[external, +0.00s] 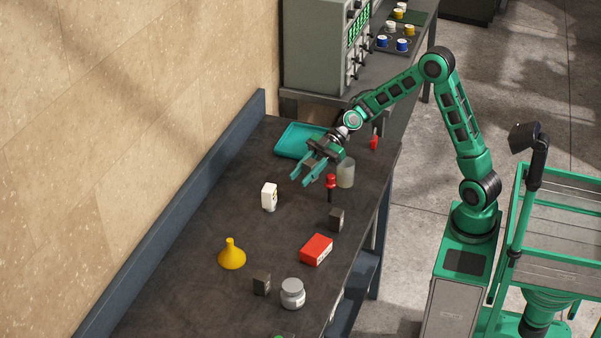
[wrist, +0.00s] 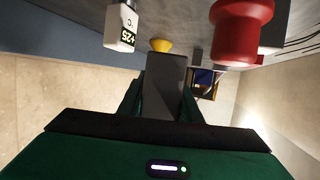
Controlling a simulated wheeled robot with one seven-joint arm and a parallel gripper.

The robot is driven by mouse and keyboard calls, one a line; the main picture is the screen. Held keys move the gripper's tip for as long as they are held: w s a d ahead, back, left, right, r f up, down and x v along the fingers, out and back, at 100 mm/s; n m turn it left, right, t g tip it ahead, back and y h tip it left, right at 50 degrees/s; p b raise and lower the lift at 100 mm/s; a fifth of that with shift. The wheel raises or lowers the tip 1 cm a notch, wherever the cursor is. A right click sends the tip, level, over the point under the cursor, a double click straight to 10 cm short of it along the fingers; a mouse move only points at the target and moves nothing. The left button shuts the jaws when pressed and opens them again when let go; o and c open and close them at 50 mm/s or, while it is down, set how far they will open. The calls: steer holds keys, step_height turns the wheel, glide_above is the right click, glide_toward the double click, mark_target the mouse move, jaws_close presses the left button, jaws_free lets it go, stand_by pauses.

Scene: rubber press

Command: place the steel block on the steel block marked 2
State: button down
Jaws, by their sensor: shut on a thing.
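My gripper (external: 301,180) is above the far half of the dark table, its fingers pointing left and toward the near end. In the wrist view it is shut on a plain grey steel block (wrist: 165,85), held between its two green fingers. The held block is hard to make out in the external view. Two dark blocks stand on the table: one (external: 336,219) near the right edge, behind the red box, and one (external: 261,285) at the near end, beside the grey jar. I cannot read a 2 on either.
A white bottle (external: 269,197), a red-topped bottle (external: 331,187) and a clear beaker (external: 345,173) stand near my gripper. A teal tray (external: 293,139) lies behind it. A red box (external: 316,250), yellow funnel (external: 231,257) and grey jar (external: 292,293) stand nearer. The left-middle table is clear.

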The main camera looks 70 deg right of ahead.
steer(key=shift+s+a+r, duration=0.2)
steer(key=shift+a+r, duration=0.1)
steer(key=shift+a, duration=0.1)
steer(key=s+a+r+n+g+y, duration=0.1)
steer(key=s+a+r+n+g, duration=0.1)
steer(key=a, duration=1.4)
steer(key=s+a+r+n+g, duration=0.2)
steer(key=a, duration=1.5)
steer(key=s+a+r+g, duration=0.1)
steer(key=s+a+r, duration=0.1)
steer(key=s+a, duration=0.35)
steer(key=s+a+r, duration=0.1)
steer(key=s+a, duration=0.1)
steer(key=a, duration=0.6)
glide_above(262, 283)
steer(key=w+a, duration=0.1)
steer(key=a, duration=0.1)
step_height(262, 283, down, 11)
steer(key=shift+d+r+n, duration=0.15)
steer(key=shift+d+n, duration=0.05)
steer(key=shift+n, duration=0.1)
steer(key=c, duration=1.3)
jaws_free()
steer(key=shift+f, duration=0.2)
steer(key=shift+w, duration=0.1)
